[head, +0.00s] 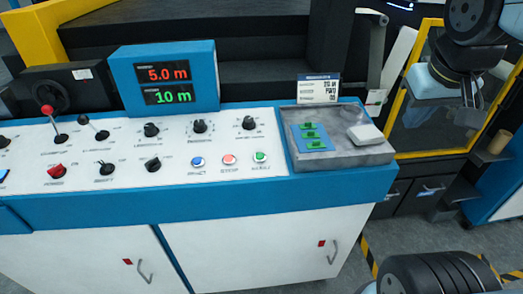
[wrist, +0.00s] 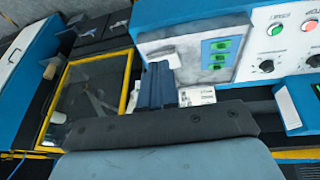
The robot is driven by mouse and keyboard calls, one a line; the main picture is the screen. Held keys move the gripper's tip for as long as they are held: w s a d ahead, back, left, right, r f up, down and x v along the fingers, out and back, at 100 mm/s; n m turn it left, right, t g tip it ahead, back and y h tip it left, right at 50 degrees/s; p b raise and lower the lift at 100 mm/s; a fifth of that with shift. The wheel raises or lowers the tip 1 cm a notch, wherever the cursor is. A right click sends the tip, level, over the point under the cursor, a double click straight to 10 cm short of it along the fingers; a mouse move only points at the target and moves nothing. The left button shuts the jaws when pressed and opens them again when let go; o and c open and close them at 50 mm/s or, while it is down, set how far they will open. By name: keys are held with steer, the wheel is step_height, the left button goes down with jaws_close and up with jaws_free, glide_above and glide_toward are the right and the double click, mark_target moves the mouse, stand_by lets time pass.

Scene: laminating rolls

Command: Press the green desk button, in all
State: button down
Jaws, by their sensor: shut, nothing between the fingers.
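The green desk button (head: 260,156) is at the right end of a row of three on the white sloping panel, beside a red button (head: 229,158) and a blue button (head: 198,161). In the wrist view the green button (wrist: 275,29) shows at upper right, next to the red one. My gripper (head: 472,98) hangs at the upper right of the head view, well right of the button and apart from the desk. In the wrist view its dark fingers (wrist: 157,86) are together and empty.
A grey tray (head: 345,160) right of the buttons holds a blue card (head: 311,136) with green pieces and a white block (head: 365,134). A small sign (head: 318,89) stands behind it. Knobs and a display box (head: 165,78) occupy the panel. A yellow-framed window (head: 425,130) stands near my gripper.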

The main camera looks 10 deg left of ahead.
steer(key=w+a+f+n+g+h, duration=0.1)
steer(key=w+a+f+n+h, duration=0.15)
steer(key=w+a+n, duration=0.2)
steer(key=n+t+h, duration=0.3)
steer(key=n+t, duration=0.2)
steer(key=n, duration=0.7)
glide_above(260, 156)
steer(key=s, duration=0.3)
step_height(260, 156, down, 7)
steer(key=shift+r, duration=0.2)
steer(key=shift+w+a+f, duration=0.1)
steer(key=shift+w+f, duration=0.15)
steer(key=shift+f, duration=1.2)
steer(key=shift+w+a+f, duration=0.1)
steer(key=shift+w+f, duration=0.2)
steer(key=shift+f, duration=1.1)
steer(key=shift+w+f, duration=0.25)
steer(key=shift+f, duration=1.2)
